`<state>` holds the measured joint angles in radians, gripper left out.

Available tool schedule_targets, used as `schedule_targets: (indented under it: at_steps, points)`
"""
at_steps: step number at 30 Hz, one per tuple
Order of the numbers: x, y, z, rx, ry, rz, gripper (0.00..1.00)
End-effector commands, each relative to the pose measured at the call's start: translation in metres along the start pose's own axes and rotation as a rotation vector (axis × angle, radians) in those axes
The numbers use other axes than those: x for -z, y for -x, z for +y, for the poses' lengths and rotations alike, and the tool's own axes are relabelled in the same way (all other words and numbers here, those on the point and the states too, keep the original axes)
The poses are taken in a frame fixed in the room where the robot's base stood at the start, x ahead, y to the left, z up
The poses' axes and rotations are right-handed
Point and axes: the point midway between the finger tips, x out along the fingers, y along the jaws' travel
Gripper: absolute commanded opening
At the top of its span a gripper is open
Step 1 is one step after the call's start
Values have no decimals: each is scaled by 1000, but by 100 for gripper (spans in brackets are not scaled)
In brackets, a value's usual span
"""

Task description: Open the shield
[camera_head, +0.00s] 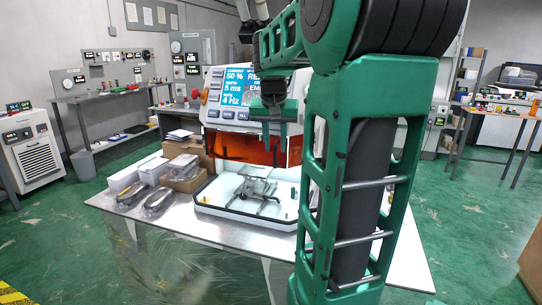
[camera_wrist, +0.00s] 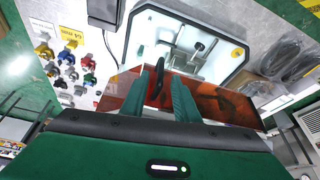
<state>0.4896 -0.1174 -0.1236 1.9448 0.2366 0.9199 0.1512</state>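The shield (camera_head: 240,147) is an orange see-through panel on the front of the white machine (camera_head: 214,92), above its white work tray. It looks lowered partway, with a gap beneath it. In the wrist view the shield (camera_wrist: 222,100) spans the middle and carries a black handle (camera_wrist: 158,82). My gripper (camera_head: 275,128) is in front of the shield, below the machine's screen. In the wrist view my gripper's green fingers (camera_wrist: 163,82) stand apart on either side of the handle. A gap shows on the right of the handle; contact on the left is unclear.
Inside the tray (camera_head: 228,209) stands a metal fixture (camera_head: 256,186). Cardboard boxes (camera_head: 186,172) and bagged dark parts (camera_head: 159,201) lie left of the machine on the metal table (camera_head: 205,235). In the wrist view, coloured knobs (camera_wrist: 68,57) are at the left.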

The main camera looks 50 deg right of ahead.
Motion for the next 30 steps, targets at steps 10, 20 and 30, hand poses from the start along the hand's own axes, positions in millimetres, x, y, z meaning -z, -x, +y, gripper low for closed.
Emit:
schedule_targets:
  at_steps: [10,20,30]
  points:
    - [0,-40,0,0,0,-1,28]
    - [0,-44,0,1,0,1,28]
    - [-4,-42,-1,0,-3,1,0]
